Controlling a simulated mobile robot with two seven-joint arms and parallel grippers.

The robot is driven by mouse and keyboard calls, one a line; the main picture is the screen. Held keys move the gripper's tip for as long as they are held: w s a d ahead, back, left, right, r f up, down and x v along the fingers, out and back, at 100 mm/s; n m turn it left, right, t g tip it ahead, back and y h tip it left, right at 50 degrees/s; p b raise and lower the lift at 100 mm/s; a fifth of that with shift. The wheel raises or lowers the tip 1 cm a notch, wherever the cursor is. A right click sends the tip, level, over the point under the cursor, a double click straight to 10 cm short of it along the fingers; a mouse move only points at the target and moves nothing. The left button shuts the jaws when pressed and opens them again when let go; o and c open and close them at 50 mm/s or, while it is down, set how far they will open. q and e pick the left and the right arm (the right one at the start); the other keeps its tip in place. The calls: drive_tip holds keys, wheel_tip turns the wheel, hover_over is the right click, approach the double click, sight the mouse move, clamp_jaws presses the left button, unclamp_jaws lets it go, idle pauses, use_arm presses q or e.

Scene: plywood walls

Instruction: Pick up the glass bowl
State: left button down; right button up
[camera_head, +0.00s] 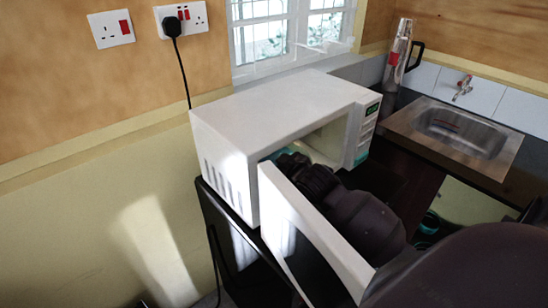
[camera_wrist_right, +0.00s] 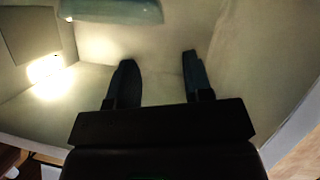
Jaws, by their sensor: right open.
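The glass bowl (camera_wrist_right: 112,10) is a pale teal piece at the top of the right wrist view, cut off by the frame edge. In the head view a bit of teal (camera_head: 279,153) shows inside the white microwave (camera_head: 275,105), mostly hidden behind my right gripper. My right gripper (camera_head: 293,162) reaches past the open microwave door (camera_head: 310,235) into the cavity. In the wrist view its two dark fingers (camera_wrist_right: 158,60) are apart with nothing between them, and the bowl lies beyond the fingertips. My left gripper is not in view.
The open door stands close beside my right arm. The cavity walls (camera_wrist_right: 275,60) lie on either side of the fingers, with a bright light (camera_wrist_right: 45,70) at left. A sink (camera_head: 462,130) and a steel flask (camera_head: 398,55) are at the right.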

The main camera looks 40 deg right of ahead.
drive_tip(key=shift+p+x, duration=0.4)
drive_tip(key=shift+x, duration=3.7)
drive_tip(key=shift+s+d+f, duration=0.1)
drive_tip(key=shift+f, duration=0.05)
clamp_jaws()
